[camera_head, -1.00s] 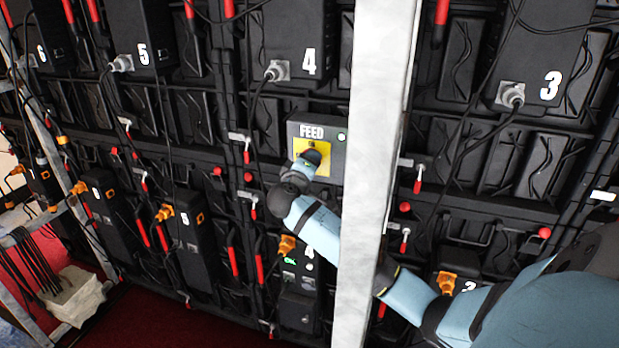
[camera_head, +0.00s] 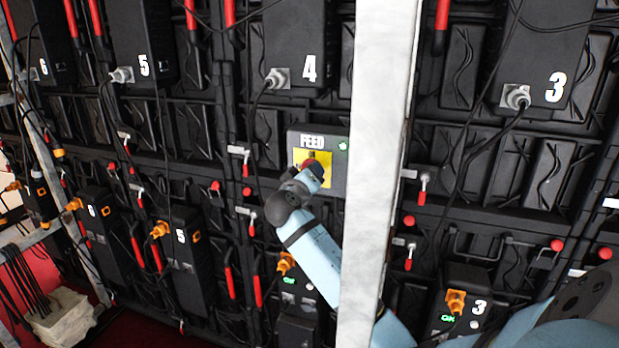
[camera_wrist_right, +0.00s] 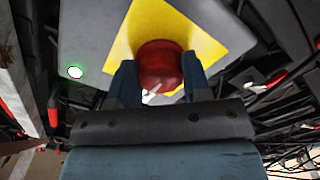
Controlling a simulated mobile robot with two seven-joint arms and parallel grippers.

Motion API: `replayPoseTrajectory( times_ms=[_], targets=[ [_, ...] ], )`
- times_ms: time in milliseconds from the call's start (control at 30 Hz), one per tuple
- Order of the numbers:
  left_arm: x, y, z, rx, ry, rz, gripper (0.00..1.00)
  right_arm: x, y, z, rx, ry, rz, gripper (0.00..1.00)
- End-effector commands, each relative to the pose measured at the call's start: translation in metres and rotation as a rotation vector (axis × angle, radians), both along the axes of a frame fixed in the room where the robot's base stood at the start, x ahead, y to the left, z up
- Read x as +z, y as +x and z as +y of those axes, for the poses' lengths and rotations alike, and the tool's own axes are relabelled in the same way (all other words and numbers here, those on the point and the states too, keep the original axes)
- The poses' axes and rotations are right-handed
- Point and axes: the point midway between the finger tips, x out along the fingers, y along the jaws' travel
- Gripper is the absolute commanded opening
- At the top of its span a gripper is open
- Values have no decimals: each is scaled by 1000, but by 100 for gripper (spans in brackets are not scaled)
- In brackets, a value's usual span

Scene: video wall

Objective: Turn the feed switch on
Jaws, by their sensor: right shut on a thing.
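The feed switch is a grey box (camera_head: 334,152) marked FEED, with a yellow plate (camera_head: 322,157) and a lit green lamp (camera_head: 343,145). In the right wrist view, its red knob (camera_wrist_right: 160,60) stands out from the yellow plate (camera_wrist_right: 190,22). A white mark on the knob points at a slant. My right gripper (camera_wrist_right: 160,78) is shut on the knob, with one dark finger on each side. In the head view, my right gripper (camera_head: 312,172) covers most of the knob. My left gripper is out of view.
A pale upright post (camera_head: 372,170) stands before the wall, and my right arm passes behind it. Black boxes numbered 4 (camera_head: 305,40) and 3 (camera_head: 540,60) hang above, with cables. Red-tipped levers (camera_head: 422,190) and orange plugs surround the switch.

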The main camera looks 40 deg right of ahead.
Motion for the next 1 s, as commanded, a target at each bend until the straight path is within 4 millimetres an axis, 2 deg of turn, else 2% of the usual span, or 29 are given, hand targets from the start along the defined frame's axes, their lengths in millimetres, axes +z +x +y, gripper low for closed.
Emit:
replayPoseTrajectory(
  times_ms=[167, 200, 300, 633, 1000],
  targets=[
    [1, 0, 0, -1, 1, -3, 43, 0, 0, 0, 1, 1, -2, 21],
    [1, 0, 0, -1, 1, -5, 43, 0, 0, 0, 1, 1, -2, 49],
    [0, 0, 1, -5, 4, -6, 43, 0, 0, 0, 1, 0, -2, 70],
    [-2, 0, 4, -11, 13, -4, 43, 0, -2, 4, 1, 0, -1, 70],
    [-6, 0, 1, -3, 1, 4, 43, -1, -28, 55, 4, 2, -1, 70]
  ],
)
